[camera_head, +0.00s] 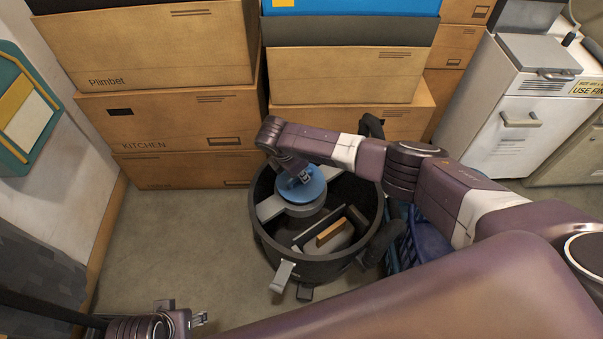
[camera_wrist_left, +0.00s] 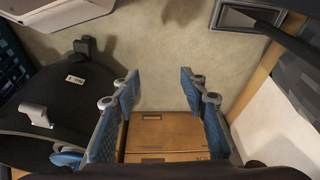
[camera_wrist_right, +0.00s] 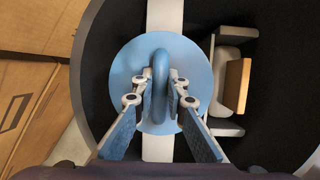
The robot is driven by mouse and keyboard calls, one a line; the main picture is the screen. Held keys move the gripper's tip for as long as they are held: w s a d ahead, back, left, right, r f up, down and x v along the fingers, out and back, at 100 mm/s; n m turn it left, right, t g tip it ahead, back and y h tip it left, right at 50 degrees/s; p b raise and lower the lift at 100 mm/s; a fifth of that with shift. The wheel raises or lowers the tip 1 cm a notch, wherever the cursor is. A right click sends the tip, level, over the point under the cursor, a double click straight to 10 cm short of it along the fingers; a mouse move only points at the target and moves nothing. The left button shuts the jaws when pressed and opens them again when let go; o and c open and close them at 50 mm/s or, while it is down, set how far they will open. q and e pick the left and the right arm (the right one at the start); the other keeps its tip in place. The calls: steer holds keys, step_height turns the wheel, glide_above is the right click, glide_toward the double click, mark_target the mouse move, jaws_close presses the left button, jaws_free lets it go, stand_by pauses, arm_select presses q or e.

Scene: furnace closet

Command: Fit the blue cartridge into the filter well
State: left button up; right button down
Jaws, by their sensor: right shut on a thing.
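The blue cartridge (camera_head: 302,190) is a round disc with an upright loop handle, and it fills the middle of the right wrist view (camera_wrist_right: 127,75). My right gripper (camera_head: 303,176) is shut on the handle, one finger on each side (camera_wrist_right: 162,88). The cartridge is over the middle of a pale crossbar in the open black canister (camera_head: 262,228). The filter well itself is hidden under the disc, and I cannot tell how deep the cartridge sits. My left gripper (camera_head: 200,319) is at the lower left, away from the canister. Its fingers are apart and empty in the left wrist view (camera_wrist_left: 158,88).
Stacked cardboard boxes (camera_head: 165,120) stand behind the canister. A tan block (camera_head: 332,231) sits in a compartment inside it. A dark hose (camera_head: 383,243) and a blue basket (camera_head: 403,255) are at its right. The floor (camera_head: 170,245) to the left is clear.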

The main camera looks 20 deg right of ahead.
steer(key=shift+f, duration=0.35)
arm_select(q)
step_height(320, 180, up, 2)
steer(key=shift+r+b, duration=0.25)
steer(key=shift+b, duration=0.1)
arm_select(e)
steer(key=shift+f, duration=0.2)
arm_select(q)
steer(key=shift+r, duration=0.15)
arm_select(e)
steer(key=shift+f, duration=0.1)
arm_select(q)
steer(key=shift+s+a+r, duration=0.1)
steer(key=shift+r, duration=0.15)
arm_select(e)
steer(key=shift+f, duration=0.15)
arm_select(q)
steer(key=shift+s+r+b, duration=0.15)
steer(key=shift+r+b, duration=0.1)
steer(key=shift+b, duration=0.1)
arm_select(e)
steer(key=shift+f, duration=0.2)
arm_select(q)
steer(key=shift+s+r, duration=0.2)
steer(key=shift+r, duration=0.05)
arm_select(e)
steer(key=shift+f, duration=0.25)
arm_select(q)
steer(key=shift+r, duration=0.1)
